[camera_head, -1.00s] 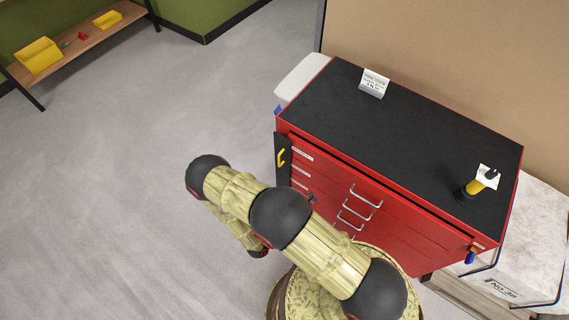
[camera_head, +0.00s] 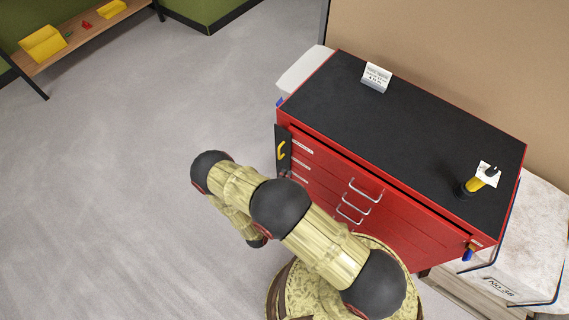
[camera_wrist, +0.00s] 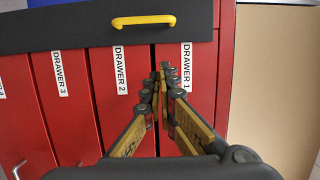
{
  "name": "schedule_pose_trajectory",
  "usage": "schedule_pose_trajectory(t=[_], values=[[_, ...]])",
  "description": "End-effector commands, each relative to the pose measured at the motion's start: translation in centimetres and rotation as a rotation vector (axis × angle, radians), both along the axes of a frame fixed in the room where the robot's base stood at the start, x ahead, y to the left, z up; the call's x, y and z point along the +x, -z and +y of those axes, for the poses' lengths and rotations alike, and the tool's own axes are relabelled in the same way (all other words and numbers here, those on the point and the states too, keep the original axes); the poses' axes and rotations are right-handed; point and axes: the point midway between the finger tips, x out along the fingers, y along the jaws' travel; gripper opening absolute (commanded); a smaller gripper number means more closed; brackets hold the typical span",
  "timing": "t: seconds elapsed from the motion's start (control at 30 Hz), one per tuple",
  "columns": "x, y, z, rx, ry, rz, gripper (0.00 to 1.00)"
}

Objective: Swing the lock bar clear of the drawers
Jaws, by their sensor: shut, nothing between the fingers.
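The lock bar (camera_head: 283,152) is a black upright strip with a yellow handle at the left end of the red cabinet's front. In the wrist view the lock bar (camera_wrist: 60,28) runs across the top of the picture, along the ends of the labelled drawers (camera_wrist: 70,75), with its yellow handle (camera_wrist: 143,20) facing me. I cannot tell how far it stands out from them. My gripper (camera_wrist: 163,75) is shut and empty, its fingertips just below the handle in the picture, apart from it, in front of drawers 1 and 2. In the head view my arm mostly hides the gripper.
The red cabinet's black top (camera_head: 400,125) carries a folded card (camera_head: 377,77) and a yellow-black tool (camera_head: 474,186). Silver drawer handles (camera_head: 362,192) stick out of its front. A pale block (camera_head: 515,245) is at the right. The floor to the left is clear.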

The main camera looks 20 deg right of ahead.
Motion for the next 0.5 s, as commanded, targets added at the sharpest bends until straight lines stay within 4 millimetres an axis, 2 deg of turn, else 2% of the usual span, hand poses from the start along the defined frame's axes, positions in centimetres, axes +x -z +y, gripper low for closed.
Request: schedule_pose_trajectory(t=[0.5], values=[[5.6, 0.1, -4.8, 0.002, 0.005, -0.001, 0.0]])
